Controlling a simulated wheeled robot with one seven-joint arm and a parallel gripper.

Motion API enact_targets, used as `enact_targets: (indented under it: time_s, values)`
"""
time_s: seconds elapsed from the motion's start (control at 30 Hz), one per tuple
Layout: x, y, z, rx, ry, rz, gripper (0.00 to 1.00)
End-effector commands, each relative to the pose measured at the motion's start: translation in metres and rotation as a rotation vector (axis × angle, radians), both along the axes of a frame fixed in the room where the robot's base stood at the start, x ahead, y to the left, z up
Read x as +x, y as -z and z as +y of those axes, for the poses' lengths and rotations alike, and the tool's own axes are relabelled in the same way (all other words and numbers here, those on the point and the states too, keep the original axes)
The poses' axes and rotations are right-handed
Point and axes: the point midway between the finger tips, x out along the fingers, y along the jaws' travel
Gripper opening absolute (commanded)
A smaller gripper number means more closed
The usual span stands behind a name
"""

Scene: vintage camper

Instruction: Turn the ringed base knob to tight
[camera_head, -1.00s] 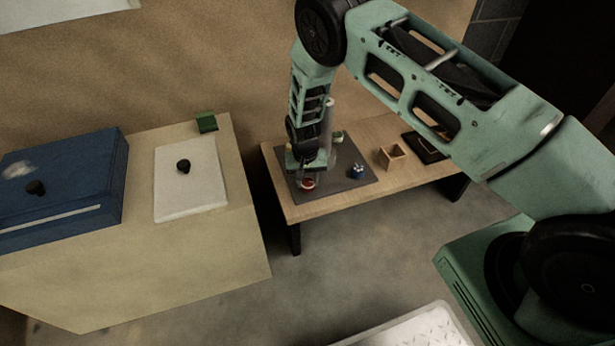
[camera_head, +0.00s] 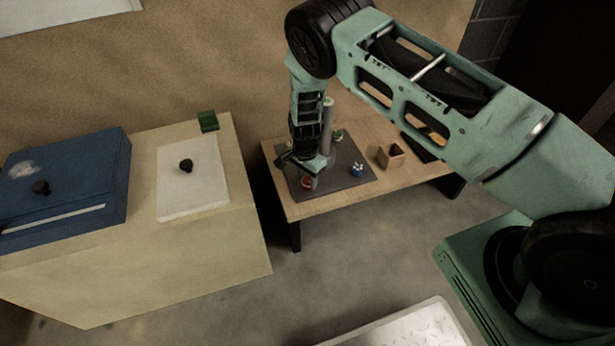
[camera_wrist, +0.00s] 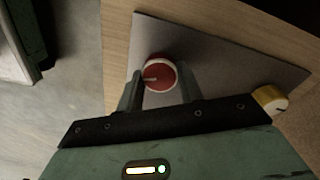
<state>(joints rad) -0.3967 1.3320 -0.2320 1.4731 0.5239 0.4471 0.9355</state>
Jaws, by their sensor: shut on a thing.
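The ringed base knob (camera_wrist: 159,75) is red with a pale ring and a pale pointer mark. In the wrist view it sits between the fingers of my gripper (camera_wrist: 160,88), which is shut on it. The pointer mark lies toward the left in that view. In the head view the knob (camera_head: 307,183) shows as a small red spot at the front left of the dark grey mat (camera_head: 350,180), below my gripper (camera_head: 311,172). The fingers partly hide its sides.
A yellow-sided knob with a pale top (camera_wrist: 270,99) stands to the right in the wrist view. On the mat are a grey post (camera_head: 327,125) and a small blue item (camera_head: 357,169). An open wooden box (camera_head: 391,156) stands to the right. The counter (camera_head: 150,260) is left, across a gap.

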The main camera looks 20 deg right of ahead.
Motion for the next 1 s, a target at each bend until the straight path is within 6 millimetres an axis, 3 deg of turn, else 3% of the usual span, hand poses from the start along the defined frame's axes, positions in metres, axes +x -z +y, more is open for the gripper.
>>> enact_targets:
  time_s: [0.73,0.77,0.8,1.0]
  values:
    - [0.0009,-0.0005,-0.0006,-0.001,0.083,-0.001,0.14]
    - [0.0009,-0.0005,-0.0006,-0.001,0.083,-0.001,0.45]
    - [0.0008,-0.0005,-0.0006,-0.001,0.083,-0.001,0.56]
    - [0.0005,-0.0003,-0.0004,0.000,0.083,-0.001,0.58]
